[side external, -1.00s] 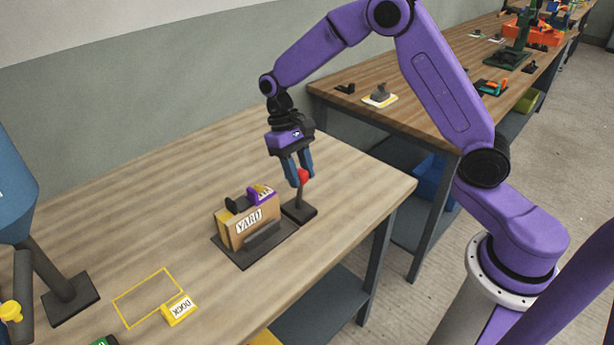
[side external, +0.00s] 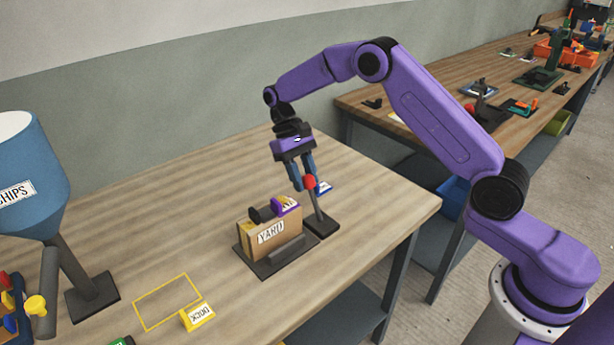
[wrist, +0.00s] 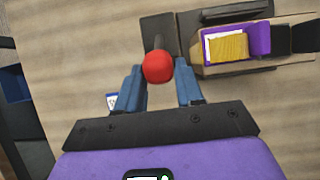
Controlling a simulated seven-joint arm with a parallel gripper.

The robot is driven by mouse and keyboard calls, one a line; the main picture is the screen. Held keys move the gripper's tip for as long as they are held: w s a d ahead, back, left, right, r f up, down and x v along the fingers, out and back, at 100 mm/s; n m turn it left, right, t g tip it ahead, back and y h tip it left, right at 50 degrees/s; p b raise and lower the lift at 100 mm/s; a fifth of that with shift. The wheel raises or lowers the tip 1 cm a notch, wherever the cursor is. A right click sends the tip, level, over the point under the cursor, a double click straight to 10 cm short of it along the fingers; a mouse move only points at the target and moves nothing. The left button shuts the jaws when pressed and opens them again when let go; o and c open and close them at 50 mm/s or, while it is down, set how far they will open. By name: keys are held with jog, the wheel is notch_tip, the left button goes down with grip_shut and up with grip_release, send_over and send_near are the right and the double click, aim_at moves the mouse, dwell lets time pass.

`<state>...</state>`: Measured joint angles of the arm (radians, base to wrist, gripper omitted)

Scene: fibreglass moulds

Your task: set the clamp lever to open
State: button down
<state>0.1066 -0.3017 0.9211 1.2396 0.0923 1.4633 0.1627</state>
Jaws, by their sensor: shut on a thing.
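The clamp lever is a dark rod (side external: 317,207) with a red ball knob (side external: 309,181), rising from a black base plate (side external: 322,227) on the table. It leans to the left in the side view. My gripper (side external: 306,185) points down and is shut on the red knob, with a blue finger on either side. In the wrist view the knob (wrist: 158,67) sits between the fingertips, and the rod runs up to the dark base (wrist: 160,32). A small blue and white label (side external: 324,188) lies behind the lever; its text is too small to read.
A cardboard-coloured box marked YARD (side external: 268,234), with a purple part (side external: 286,206) on top, stands in a dark holder just left of the lever. A yellow DOCK label (side external: 198,316), a yellow outline (side external: 167,301) and a blue CHIPS hopper (side external: 32,175) are further left.

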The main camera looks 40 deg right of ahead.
jog(key=shift+f, duration=0.25)
jog(key=c, duration=0.8)
grip_release()
jog(key=shift+r, duration=0.1)
jog(key=v, duration=1.2)
